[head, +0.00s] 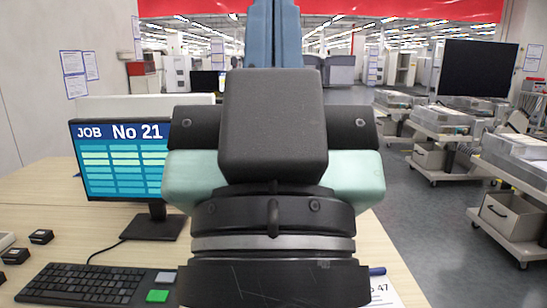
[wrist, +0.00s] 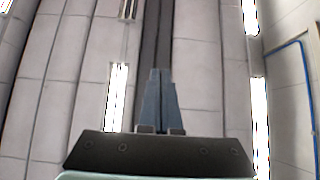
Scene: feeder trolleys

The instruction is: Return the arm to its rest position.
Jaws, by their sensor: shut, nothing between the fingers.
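My gripper (head: 273,12) stands upright in the middle of the head view. Its blue-grey fingers point up and run to the top edge of the picture. In the wrist view, my gripper (wrist: 161,76) shows its two fingers together, with nothing between them. Behind them are only ceiling panels and light strips, so the gripper points at the ceiling. My wrist and arm fill the centre of the head view and hide part of the desk and the room behind.
Trolleys (head: 441,122) with grey bins stand at the right. Grey floor (head: 420,225) between is clear.

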